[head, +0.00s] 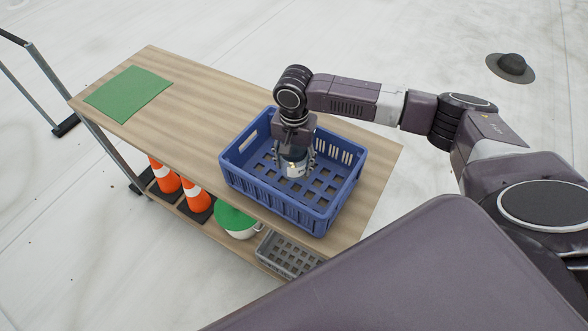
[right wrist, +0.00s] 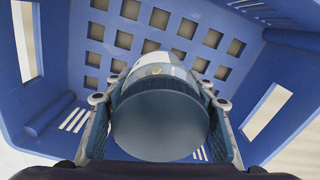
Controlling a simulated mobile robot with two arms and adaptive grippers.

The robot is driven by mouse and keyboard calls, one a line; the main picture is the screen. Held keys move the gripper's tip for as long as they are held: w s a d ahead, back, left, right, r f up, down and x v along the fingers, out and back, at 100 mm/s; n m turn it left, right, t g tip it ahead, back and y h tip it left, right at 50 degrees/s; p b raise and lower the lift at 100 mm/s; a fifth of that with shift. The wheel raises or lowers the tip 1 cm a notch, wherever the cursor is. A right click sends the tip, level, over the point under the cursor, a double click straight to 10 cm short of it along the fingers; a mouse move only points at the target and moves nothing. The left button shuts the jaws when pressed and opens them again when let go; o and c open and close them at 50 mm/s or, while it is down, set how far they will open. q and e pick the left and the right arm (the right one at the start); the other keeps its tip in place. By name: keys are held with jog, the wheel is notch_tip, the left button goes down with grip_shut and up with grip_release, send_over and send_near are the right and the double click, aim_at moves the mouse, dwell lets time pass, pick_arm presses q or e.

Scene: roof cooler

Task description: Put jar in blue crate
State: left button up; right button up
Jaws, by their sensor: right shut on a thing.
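The blue crate (head: 262,193) stands on the wooden table top in the head view. Its slotted floor (right wrist: 151,47) fills much of the right wrist view. My right gripper (head: 295,165) points down inside the crate's walls and is shut on the jar (head: 295,170). The jar has a pale body and a blue-grey round lid (right wrist: 160,125), held between the two fingers in the right wrist view. I cannot tell whether the jar touches the crate floor. My left gripper is not in view.
A green mat (head: 129,93) lies at the table's (head: 185,115) far left end. On the lower shelf are orange cones (head: 196,194), a green-lidded pot (head: 235,219) and a grey crate (head: 286,254). A dark hat-like object (head: 511,67) lies on the floor at right.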

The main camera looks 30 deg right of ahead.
aim_at(294, 171)
notch_tip(294, 171, down, 4)
jog(key=shift+r, duration=0.2)
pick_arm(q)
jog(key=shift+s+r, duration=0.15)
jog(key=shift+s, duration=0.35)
pick_arm(e)
jog(key=shift+f, duration=0.1)
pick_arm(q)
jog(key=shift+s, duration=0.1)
pick_arm(e)
jog(key=o, duration=1.2)
jog(key=shift+f, duration=0.1)
notch_tip(294, 171, up, 12)
jog(key=shift+r+b, duration=0.15)
jog(key=shift+b, duration=0.7)
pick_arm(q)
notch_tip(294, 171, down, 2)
